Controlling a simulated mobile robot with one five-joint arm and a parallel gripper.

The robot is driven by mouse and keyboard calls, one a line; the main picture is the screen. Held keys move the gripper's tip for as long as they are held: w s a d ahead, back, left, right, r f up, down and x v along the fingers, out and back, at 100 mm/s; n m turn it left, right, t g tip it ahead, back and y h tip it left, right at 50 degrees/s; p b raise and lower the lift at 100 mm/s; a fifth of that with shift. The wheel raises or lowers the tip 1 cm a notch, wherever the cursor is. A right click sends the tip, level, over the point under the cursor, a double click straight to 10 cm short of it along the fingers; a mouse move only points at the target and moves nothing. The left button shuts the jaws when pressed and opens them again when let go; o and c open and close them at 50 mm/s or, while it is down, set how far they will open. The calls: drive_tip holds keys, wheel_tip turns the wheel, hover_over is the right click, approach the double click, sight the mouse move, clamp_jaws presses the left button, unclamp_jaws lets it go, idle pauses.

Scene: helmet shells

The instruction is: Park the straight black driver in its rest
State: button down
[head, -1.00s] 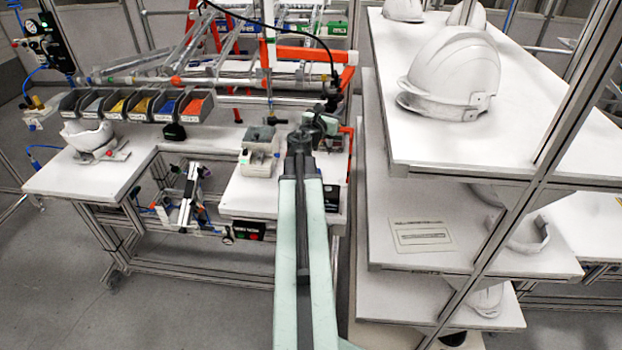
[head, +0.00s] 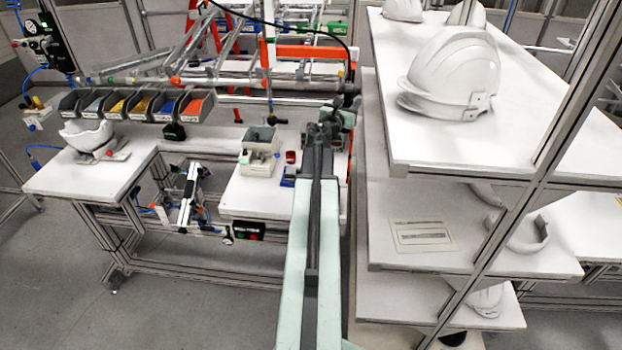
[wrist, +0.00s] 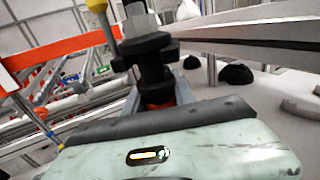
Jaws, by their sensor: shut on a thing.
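My gripper (head: 342,112) is at the far end of my arm, over the back right of the white workbench (head: 255,198). My arm and gripper hide most of the driver. I cannot tell which fixture is the driver's rest.
Coloured bins (head: 140,104) line the back left. A shelf rack with a white helmet (head: 455,75) stands close on the right.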

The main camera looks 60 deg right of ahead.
drive_tip(key=shift+c, duration=1)
unclamp_jaws()
drive_tip(key=shift+a, duration=0.2)
